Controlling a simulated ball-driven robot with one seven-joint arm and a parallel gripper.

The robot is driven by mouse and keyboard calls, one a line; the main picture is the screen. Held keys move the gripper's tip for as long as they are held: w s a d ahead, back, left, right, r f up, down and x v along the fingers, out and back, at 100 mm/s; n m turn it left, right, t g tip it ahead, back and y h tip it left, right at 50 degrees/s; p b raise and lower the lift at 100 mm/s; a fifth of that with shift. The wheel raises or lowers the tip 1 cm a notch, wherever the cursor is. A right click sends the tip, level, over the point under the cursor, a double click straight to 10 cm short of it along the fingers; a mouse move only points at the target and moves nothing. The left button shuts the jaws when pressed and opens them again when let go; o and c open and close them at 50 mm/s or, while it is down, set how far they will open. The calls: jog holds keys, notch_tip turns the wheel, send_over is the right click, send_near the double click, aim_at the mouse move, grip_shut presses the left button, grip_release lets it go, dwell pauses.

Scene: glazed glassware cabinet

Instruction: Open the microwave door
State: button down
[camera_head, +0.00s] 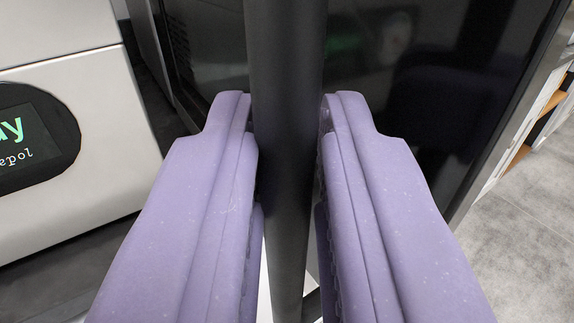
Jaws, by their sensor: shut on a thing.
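My gripper (285,112) has two purple fingers, one on each side of a dark grey vertical bar handle (286,45). It is shut on this handle, which runs from the top of the view down between the fingers. Behind it is the glossy black microwave door (440,90), with blurred reflections and a light metal edge at the right. The door's hinge is not clearly visible, and I cannot tell how far the door stands open.
At the left is a pale appliance front (75,90) with a dark display (35,138) showing green and white lettering. A dark recess lies between it and the door. At the right are wooden shelf edges (552,102) and open grey floor (520,235).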

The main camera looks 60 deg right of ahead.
jog(key=shift+w+d+r, duration=0.15)
jog(key=shift+d+r, duration=0.05)
jog(key=c, duration=1.2)
grip_release()
jog(key=shift+w+d, duration=0.1)
jog(key=shift+w+d+f, duration=0.1)
jog(key=shift+d, duration=0.05)
jog(key=v, duration=0.8)
jog(key=shift+p, duration=0.35)
